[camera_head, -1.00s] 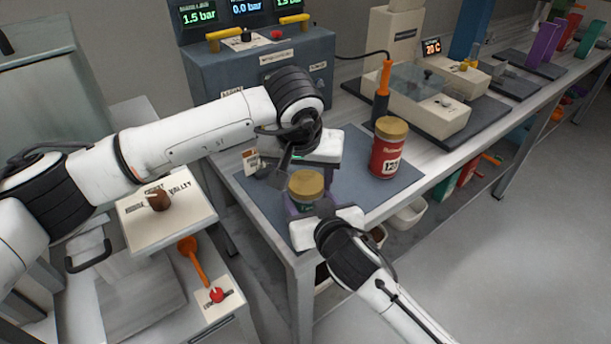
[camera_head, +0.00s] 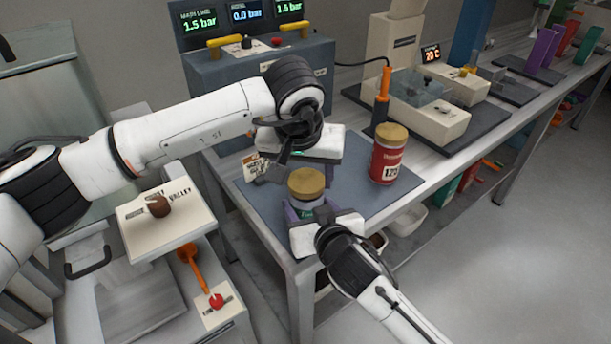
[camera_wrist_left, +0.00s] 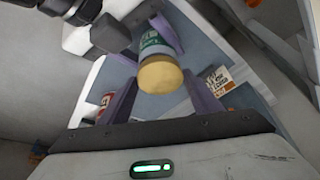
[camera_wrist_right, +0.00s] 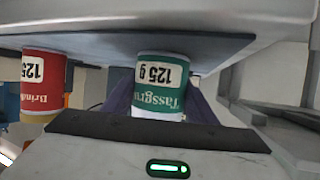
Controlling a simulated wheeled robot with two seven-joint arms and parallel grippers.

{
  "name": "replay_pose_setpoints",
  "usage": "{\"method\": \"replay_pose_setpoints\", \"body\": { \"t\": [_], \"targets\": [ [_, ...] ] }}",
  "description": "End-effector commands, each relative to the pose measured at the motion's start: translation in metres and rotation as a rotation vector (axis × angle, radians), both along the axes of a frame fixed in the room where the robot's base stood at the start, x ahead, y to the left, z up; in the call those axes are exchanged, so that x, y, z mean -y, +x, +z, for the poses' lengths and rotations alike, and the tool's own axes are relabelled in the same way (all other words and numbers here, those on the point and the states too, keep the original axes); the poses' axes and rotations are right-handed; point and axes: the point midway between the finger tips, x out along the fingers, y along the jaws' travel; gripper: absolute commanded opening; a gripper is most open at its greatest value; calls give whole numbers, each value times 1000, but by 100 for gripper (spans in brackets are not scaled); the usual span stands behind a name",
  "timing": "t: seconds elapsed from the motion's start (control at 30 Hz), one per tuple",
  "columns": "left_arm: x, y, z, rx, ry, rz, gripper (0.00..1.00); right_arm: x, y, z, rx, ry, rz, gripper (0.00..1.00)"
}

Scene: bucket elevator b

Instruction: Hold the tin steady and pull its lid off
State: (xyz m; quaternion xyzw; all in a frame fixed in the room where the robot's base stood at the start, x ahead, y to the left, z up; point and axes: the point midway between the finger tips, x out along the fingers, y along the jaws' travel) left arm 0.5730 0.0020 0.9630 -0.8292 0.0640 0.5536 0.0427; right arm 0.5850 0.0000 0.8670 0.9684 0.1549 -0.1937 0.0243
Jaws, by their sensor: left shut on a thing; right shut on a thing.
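The green tin (camera_wrist_right: 160,88) has a white label reading 125 g. My right gripper (camera_head: 312,216) is shut on its body, with purple fingers on either side. The tin's gold lid (camera_head: 306,182) is on the upper side in the head view, with a pale band between it and the green body. The left wrist view shows the lid (camera_wrist_left: 160,75) and the pale band too. My left gripper (camera_wrist_left: 158,98) is shut on the lid, its purple fingers on both sides. Its far finger is partly hidden in the head view.
A red tin (camera_head: 389,162) with a gold lid stands to the right on the dark mat (camera_head: 355,195). A small label card (camera_head: 256,166) stands at the left of the mat. An orange-handled tool (camera_head: 383,90) stands behind the red tin. The table's front edge is close by.

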Motion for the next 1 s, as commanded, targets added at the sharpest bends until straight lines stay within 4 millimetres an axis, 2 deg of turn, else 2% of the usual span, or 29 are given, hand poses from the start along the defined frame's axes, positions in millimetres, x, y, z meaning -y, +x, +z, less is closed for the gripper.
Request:
{"method": "replay_pose_setpoints", "body": {
  "t": [0.27, 0.57, 0.77, 0.8, 0.9, 0.93, 1.0],
  "targets": [
    [0, 0, 5, 2, 0, 0, 31, 0, 0, -1, -2, -1, -1, 12],
    [0, 0, 39, 2, 0, 0, 31, 0, 0, -1, -2, -1, -1, 12],
    [0, 0, 40, 0, 0, 0, 31, 0, 0, -1, -2, -1, -1, 12],
    [0, 0, 40, 0, -1, 0, 31, 0, 0, -1, -2, -1, -1, 54],
    [0, 0, 40, 0, -1, 0, 31, 0, 0, -1, -2, -1, -1, 71],
    [0, 0, 40, 0, 0, 0, 31, 0, 0, -1, -2, -1, -1, 74],
    [0, 0, 40, 0, 0, 0, 31, 0, 0, -1, -2, -1, 0, 74]
  ]
}}
